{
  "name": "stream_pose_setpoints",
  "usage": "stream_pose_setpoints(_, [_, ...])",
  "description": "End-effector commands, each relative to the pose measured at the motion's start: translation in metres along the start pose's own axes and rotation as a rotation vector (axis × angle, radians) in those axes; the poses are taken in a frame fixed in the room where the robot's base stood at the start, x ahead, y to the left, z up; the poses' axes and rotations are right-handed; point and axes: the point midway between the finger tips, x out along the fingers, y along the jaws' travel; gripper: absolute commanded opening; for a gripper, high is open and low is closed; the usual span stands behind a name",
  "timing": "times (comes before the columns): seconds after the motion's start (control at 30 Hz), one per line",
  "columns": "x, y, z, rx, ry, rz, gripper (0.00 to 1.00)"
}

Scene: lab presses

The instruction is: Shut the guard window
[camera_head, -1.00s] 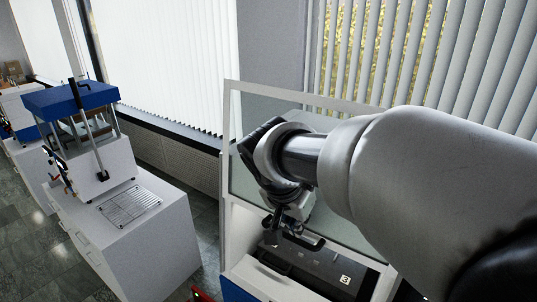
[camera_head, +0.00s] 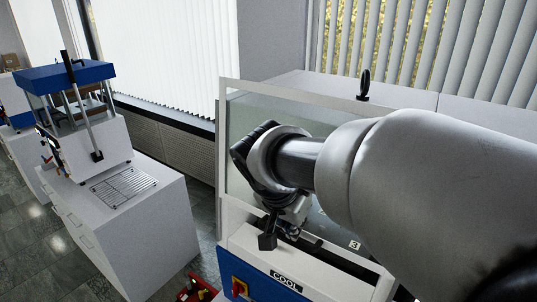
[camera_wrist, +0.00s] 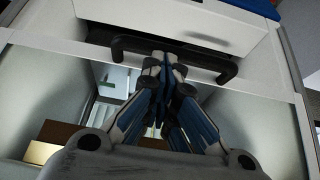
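The guard window (camera_head: 300,125) is a clear pane in a pale frame on the front of the press enclosure, in the head view. My gripper (camera_wrist: 162,62) is at a black bar handle (camera_wrist: 208,64) in the wrist view. Its fingers are together, and their tips overlap the middle of the bar. I cannot tell if they touch it. Nothing shows clasped between them. In the head view my gripper (camera_head: 268,240) is low in front of the enclosure, and my arm hides much of the pane. A dark gap shows low at the enclosure's front, beside the "3" label (camera_head: 355,245).
Another press with a blue top (camera_head: 65,75) stands on a white cabinet (camera_head: 150,235) at left. Floor (camera_head: 40,255) shows between the cabinets. A brown block (camera_wrist: 70,137) shows inside the enclosure.

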Motion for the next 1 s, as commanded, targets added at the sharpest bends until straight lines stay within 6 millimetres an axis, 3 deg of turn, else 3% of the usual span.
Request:
stream_pose_setpoints(0.03, [0.022, 0.000, 0.013, -0.001, -0.001, 0.002, 0.00])
stream_pose_setpoints(0.1, [0.037, 0.000, 0.023, -0.002, -0.001, 0.001, 0.00])
stream_pose_setpoints(0.5, [0.110, 0.000, 0.071, -0.003, 0.000, 0.001, 0.00])
stream_pose_setpoints(0.73, [0.131, 0.000, 0.085, -0.002, 0.000, 0.001, 0.00])
stream_pose_setpoints(1.0, [0.137, 0.000, 0.089, -0.001, 0.000, 0.001, 0.00])
